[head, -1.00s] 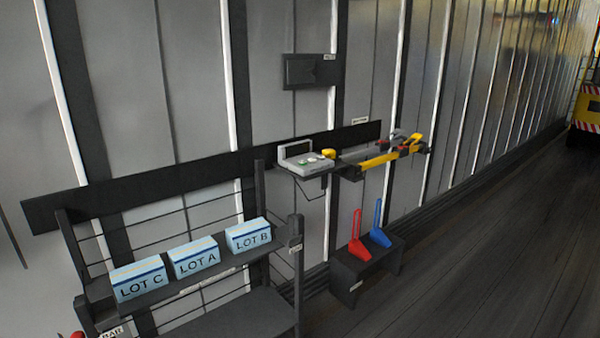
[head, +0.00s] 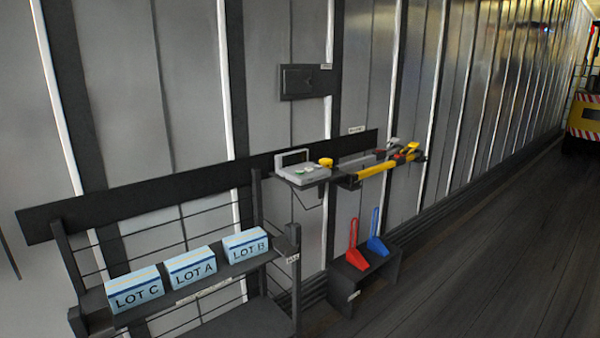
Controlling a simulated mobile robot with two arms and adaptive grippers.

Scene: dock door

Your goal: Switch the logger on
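A light grey device (head: 303,173) with a raised lid or frame at its back and small green marks on top sits on a small wall shelf, right of the middle of the head view. It may be the logger, but no readable label confirms this. Its switch and on or off state are too small to tell. A small yellow item (head: 326,162) stands at its right end.
A dark rack holds blue boxes LOT C (head: 135,289), LOT A (head: 190,267) and LOT B (head: 246,245). Yellow tools (head: 385,167) lie on a wall shelf. Red (head: 355,250) and blue (head: 376,238) wedges stand on a low bench. The floor (head: 480,260) at right is clear, with a yellow vehicle (head: 583,120) beyond.

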